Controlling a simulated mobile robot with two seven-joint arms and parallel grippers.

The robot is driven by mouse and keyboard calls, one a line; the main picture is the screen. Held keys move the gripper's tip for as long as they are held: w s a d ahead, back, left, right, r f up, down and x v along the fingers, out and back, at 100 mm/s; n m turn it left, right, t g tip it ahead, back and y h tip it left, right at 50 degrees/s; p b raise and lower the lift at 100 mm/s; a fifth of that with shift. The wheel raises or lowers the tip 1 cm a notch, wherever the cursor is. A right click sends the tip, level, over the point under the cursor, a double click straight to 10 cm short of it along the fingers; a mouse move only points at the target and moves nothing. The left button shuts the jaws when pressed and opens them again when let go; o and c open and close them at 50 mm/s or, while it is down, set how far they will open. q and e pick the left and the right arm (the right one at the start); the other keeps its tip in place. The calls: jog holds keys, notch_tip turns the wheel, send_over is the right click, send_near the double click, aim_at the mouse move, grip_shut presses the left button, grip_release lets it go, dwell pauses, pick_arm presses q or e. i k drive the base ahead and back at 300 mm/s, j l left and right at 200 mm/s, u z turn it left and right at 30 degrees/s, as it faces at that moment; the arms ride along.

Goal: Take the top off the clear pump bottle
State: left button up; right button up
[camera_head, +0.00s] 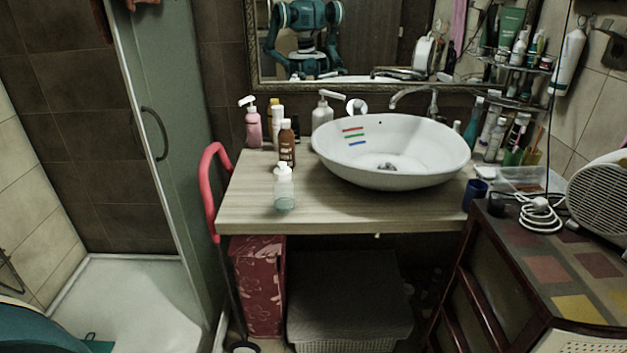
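The clear pump bottle (284,194) stands upright near the front left edge of the wooden countertop (340,212). Its body is see-through with a pale greenish lower part. Its white top (282,169) is on the bottle. Nothing of mine touches it. Part of my teal arm shows at the bottom left corner, far from the bottle. Neither of my grippers can be made out in the head view.
A brown bottle (287,146) stands close behind the clear one. The white basin (400,165) is to the right. A red-handled stick (211,185) leans at the counter's left edge.

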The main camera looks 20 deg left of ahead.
aim_at(283, 191)
jog(key=u, duration=0.9)
